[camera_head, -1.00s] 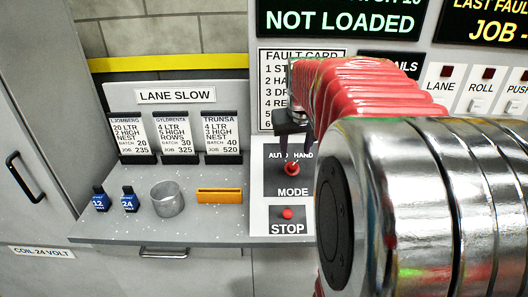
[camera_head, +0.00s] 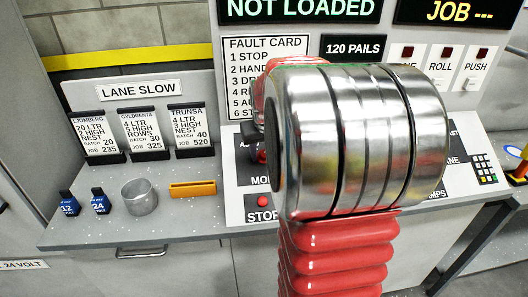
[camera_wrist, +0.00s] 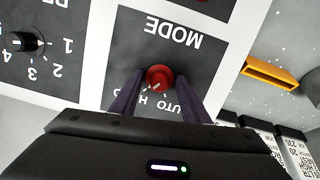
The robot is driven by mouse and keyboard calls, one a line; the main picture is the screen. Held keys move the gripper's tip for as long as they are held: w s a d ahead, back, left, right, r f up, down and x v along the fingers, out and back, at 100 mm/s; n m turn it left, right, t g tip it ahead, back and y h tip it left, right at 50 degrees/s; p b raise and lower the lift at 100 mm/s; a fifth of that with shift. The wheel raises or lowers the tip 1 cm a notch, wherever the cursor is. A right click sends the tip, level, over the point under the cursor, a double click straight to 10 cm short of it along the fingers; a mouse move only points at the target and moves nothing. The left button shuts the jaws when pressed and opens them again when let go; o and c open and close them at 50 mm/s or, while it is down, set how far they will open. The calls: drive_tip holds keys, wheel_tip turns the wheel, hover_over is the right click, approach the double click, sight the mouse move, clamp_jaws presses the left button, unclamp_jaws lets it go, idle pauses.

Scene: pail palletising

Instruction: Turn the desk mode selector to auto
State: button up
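The red mode selector knob (camera_wrist: 160,77) sits on a dark plate lettered MODE (camera_wrist: 174,41), upside down in the wrist view. Its pale pointer mark leans towards the HAND side; the HAND and AUTO lettering is partly covered by my gripper. My gripper (camera_wrist: 160,74) has its two dark fingers on either side of the knob, with a small gap showing to each. In the head view my arm hides most of the plate, and only a bit of the red knob (camera_head: 262,157) shows beside it.
The red STOP button (camera_head: 262,202) is just below the mode plate. A numbered black dial (camera_wrist: 24,42) is beside it in the wrist view.

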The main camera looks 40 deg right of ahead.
drive_tip(key=c, duration=1)
drive_tip(key=shift+n, duration=0.4)
drive_tip(key=n, duration=0.3)
drive_tip(key=shift+a, duration=0.1)
drive_tip(key=n, duration=0.3)
drive_tip(key=shift+n+h, duration=0.3)
drive_tip(key=shift+h, duration=0.1)
drive_tip(key=n, duration=0.6)
drive_tip(key=shift+h, duration=0.4)
drive_tip(key=shift+n, duration=0.3)
drive_tip(key=o, duration=1)
